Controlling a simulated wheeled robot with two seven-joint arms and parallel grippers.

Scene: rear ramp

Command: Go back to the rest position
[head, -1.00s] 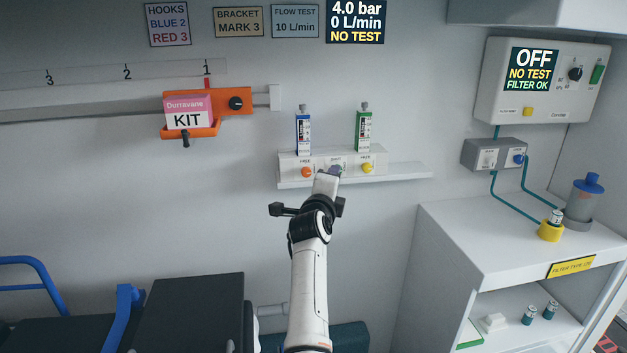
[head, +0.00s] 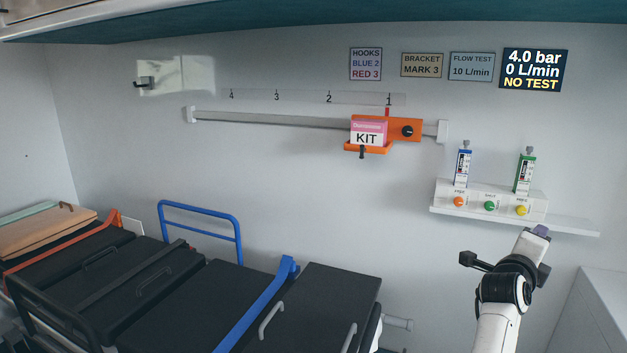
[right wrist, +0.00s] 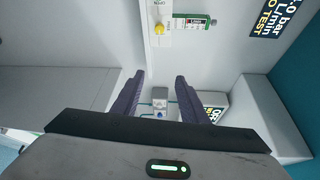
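My right gripper (head: 541,231) shows at the lower right of the head view, just below the shelf with the flow meters and apart from the knobs as far as I can see. My left gripper is not in view.
The outlet shelf (head: 570,226) carries a blue flow meter (head: 462,167), a green flow meter (head: 525,172) and orange, green and yellow knobs. An orange bracket (head: 367,148) holds a kit box (head: 368,131). A black stretcher (head: 225,300) fills the lower left. A white cabinet (head: 590,310) stands at right.

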